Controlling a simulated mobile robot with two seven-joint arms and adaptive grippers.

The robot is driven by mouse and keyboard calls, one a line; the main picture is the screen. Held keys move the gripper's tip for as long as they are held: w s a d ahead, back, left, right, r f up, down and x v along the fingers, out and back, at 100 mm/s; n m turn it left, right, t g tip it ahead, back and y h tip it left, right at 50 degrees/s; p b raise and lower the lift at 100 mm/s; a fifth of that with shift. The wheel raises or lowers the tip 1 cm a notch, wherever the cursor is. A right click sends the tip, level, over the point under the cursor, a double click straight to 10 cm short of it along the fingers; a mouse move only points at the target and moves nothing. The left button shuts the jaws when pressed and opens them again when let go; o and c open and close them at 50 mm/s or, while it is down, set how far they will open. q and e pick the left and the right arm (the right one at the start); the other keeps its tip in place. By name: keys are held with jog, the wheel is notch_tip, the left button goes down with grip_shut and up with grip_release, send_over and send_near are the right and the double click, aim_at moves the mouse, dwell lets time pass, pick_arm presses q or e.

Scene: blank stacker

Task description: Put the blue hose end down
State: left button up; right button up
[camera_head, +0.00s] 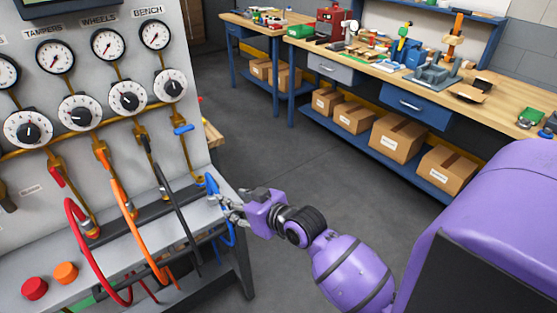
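The blue hose (231,236) hangs in a short loop at the right end of the panel's shelf. Its upper end (211,183) stands up close to the lower end of the rightmost brass pipe (199,178); I cannot tell whether they touch. My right gripper (222,206), on the purple arm from the lower right, has its fingers around the hose just below that end and appears shut on it. The fingers partly hide the hose. A blue valve handle (183,129) sits on the pipe above. My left gripper is not in view.
Red (75,225), orange (125,205) and black (172,195) hoses hang left of the blue one. The grey shelf (150,225) carries red and orange buttons (65,273). A workbench (380,75) with boxes below stands behind. The floor between is clear.

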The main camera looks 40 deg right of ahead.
jog(key=s+f+m+g+h, duration=0.1)
jog(key=s+f+g, duration=0.1)
jog(key=s+f, duration=1.1)
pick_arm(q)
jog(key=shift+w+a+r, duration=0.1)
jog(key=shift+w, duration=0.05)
pick_arm(e)
jog(key=s+f+g, duration=0.1)
jog(key=s+f, duration=0.2)
jog(key=s, duration=0.4)
jog(key=s+a+f+h, duration=0.1)
jog(key=s+f, duration=0.3)
jog(key=s, duration=0.3)
jog(key=s+a+f+m+g, duration=0.1)
jog(key=s+f, duration=0.2)
jog(key=s, duration=0.4)
jog(key=shift+s+f+g+h, duration=0.2)
jog(key=shift+s+g+h, duration=0.1)
jog(key=shift+s+h, duration=0.1)
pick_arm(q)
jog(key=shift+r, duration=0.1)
pick_arm(e)
jog(key=shift+a, duration=0.1)
